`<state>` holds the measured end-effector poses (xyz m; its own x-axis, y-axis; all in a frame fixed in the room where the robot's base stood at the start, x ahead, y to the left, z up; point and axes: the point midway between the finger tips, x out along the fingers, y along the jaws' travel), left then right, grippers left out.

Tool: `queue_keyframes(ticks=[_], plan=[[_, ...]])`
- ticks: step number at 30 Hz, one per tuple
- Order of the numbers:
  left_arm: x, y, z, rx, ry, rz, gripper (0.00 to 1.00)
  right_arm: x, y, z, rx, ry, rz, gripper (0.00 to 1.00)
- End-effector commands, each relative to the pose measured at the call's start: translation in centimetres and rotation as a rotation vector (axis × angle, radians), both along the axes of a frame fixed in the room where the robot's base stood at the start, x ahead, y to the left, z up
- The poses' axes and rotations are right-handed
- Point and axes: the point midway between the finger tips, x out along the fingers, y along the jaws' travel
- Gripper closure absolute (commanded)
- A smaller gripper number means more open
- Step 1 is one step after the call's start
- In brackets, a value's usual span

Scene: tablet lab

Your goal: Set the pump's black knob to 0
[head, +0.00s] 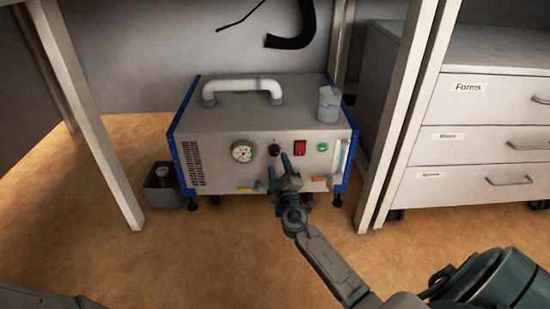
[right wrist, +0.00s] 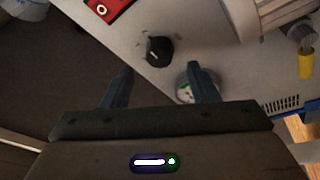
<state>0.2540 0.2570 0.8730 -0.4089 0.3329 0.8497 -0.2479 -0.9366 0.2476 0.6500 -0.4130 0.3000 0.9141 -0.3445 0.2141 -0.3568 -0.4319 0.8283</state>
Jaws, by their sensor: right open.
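The pump (head: 215,124) is a grey box with blue edges, standing on the floor under a bench. Its black knob (head: 274,149) is on the front panel, between the round gauge (head: 243,151) and the red switch (head: 299,148). My right gripper (head: 280,167) is open in front of the panel, just below the knob in the head view. In the right wrist view the knob (right wrist: 158,50) lies ahead of the spread fingers (right wrist: 160,80), not between them. The knob's setting is too small to read. One finger partly covers the gauge. My left gripper is out of view.
A clear beaker (head: 329,104) and white handle (head: 243,90) are on top of the pump. A small dark container (head: 162,189) stands left of it. Metal bench legs (head: 107,170) flank the pump, and a drawer cabinet (head: 465,150) is at right. The front floor is bare.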

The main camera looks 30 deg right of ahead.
Motion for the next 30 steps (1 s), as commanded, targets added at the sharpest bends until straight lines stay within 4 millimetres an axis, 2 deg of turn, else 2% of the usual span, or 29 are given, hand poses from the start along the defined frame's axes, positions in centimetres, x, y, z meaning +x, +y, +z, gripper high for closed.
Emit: queue_keyframes(ticks=[3,7,19,26,30], plan=[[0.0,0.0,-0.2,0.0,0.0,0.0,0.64,1.8,-0.7,0.4,-0.001,-0.001,0.0,0.46],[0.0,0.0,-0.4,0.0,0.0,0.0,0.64,3.1,-1.2,0.7,-0.001,0.0,0.001,0.46],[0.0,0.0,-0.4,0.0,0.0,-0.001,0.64,3.7,-1.4,0.9,0.0,0.0,0.0,0.46],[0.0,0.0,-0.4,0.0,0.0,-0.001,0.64,3.7,-1.4,0.9,0.0,0.0,0.0,0.91],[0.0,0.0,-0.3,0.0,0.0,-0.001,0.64,3.7,-1.4,0.9,-0.003,0.002,0.0,0.91]])
